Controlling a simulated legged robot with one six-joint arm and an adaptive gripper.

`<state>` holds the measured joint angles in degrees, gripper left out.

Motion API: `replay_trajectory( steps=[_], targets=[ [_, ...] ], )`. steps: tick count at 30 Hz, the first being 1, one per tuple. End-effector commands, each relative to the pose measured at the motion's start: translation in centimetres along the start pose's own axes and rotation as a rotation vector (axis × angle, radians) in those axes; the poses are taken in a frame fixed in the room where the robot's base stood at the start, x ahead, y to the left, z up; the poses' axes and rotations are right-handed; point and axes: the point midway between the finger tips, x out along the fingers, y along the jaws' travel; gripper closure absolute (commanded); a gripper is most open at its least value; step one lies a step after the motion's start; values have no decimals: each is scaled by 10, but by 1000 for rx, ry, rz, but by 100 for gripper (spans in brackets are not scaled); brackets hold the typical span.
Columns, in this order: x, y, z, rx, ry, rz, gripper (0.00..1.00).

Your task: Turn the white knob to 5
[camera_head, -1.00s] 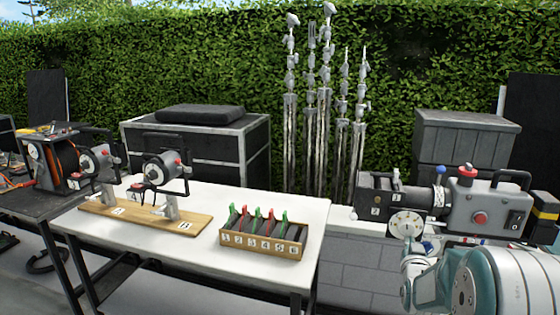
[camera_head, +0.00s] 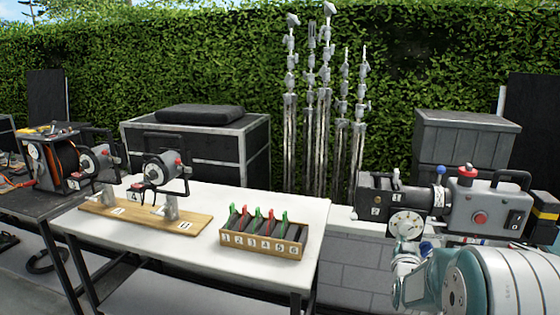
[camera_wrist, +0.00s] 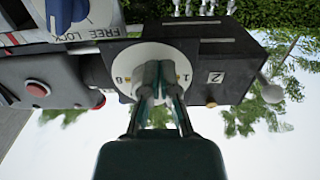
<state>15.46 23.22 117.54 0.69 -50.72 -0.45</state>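The white knob (camera_head: 406,225) is a round white dial on the side of a dark box-shaped housing (camera_head: 388,194) at the right. In the wrist view the white knob (camera_wrist: 122,72) faces me, with an 8 on its left and a 1 on its right. My gripper (camera_wrist: 160,72) is at its middle, its two fingers drawn close together on the knob's centre. The fingers hide the centre and the lower part of the face, so the contact and any 5 are hidden. In the head view my arm hides the fingertips.
A grey box with a red button (camera_head: 480,219) and black handle joins the housing on the right. A white table (camera_head: 210,250) to the left holds a numbered wooden rack (camera_head: 262,250) and a wooden board with two handled devices. The wrist view is upside down, with sky below.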

Motion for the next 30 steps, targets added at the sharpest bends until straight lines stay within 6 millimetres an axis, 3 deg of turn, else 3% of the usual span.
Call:
replay_trajectory(
  steps=[11, 30],
  targets=[
    [-1, -2, 7, 0, 3, 1, 100],
    [-59, -2, 7, 0, 1, 1, 100]
  ],
)
